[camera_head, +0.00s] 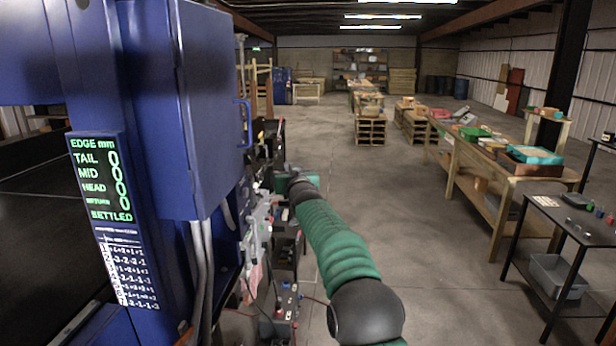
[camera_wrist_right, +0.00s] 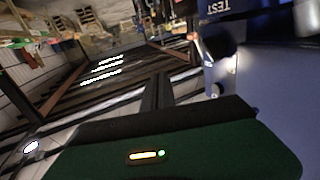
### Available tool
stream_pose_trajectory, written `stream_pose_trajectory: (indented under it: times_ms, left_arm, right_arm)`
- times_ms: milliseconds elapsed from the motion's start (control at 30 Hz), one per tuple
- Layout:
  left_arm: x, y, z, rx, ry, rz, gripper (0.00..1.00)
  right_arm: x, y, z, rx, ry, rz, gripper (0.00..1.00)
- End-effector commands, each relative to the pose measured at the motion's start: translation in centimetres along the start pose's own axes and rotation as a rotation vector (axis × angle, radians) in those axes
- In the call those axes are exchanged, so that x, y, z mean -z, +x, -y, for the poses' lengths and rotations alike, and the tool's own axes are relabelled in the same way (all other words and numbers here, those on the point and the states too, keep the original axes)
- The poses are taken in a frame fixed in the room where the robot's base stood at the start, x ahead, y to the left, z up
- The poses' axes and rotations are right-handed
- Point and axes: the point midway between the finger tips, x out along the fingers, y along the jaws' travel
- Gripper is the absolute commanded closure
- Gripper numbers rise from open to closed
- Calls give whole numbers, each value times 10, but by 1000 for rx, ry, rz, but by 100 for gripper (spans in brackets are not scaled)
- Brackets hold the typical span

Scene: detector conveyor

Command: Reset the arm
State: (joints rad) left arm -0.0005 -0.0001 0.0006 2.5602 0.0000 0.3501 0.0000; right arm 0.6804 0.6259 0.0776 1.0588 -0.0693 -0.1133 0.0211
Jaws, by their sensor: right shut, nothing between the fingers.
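My right arm, in a green ribbed sleeve with dark joints, reaches forward in the head view, beside the blue detector machine (camera_head: 210,110). My right gripper (camera_head: 282,183) is at its far end, close to the machine's side controls; it is small there and its fingers are hard to make out. It is shut with nothing in it. The right wrist view shows a blue housing (camera_wrist_right: 265,90) with upside-down TEST lettering close by, and a green part of my arm with a lit indicator. My left gripper is not in view.
A display (camera_head: 98,180) on the machine reads EDGE mm, with zeros and SETTLED. Cables and small control boxes (camera_head: 283,315) lie below the arm. A wooden bench (camera_head: 480,165) with trays and a dark table (camera_head: 575,225) stand at right. The floor between is clear.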

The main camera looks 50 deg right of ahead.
Motion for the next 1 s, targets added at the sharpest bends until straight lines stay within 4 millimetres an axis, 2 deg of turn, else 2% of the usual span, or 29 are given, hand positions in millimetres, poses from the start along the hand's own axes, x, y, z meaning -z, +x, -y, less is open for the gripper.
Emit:
stream_pose_trajectory:
  times_ms: [100,300,467,533,567,667,767,800,867,900,967,1000]
  left_arm:
    - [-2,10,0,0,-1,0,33]
    - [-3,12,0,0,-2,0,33]
    - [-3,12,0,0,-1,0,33]
    - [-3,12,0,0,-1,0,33]
    - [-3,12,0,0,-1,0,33]
    - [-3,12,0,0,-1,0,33]
    - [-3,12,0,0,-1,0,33]
    - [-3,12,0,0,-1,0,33]
    - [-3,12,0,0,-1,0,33]
    - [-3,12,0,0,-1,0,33]
    - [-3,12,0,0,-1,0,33]
    - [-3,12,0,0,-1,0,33]
  right_arm:
    - [-1,-10,-21,-3,0,-2,100]
    - [0,-16,-46,-1,4,-1,100]
    - [-2,-14,-50,0,5,2,100]
    - [-7,-13,-43,9,3,14,100]
    - [-11,-14,-35,18,2,26,100]
    - [-41,-24,11,73,-13,107,100]
    - [-90,-52,77,156,-41,243,100]
    - [-112,-69,103,190,-57,304,100]
    - [-144,-99,137,235,-80,394,100]
    - [-166,-121,156,264,-99,457,100]
    - [-200,-157,180,304,-126,552,100]
    - [-222,-184,194,331,-146,616,100]
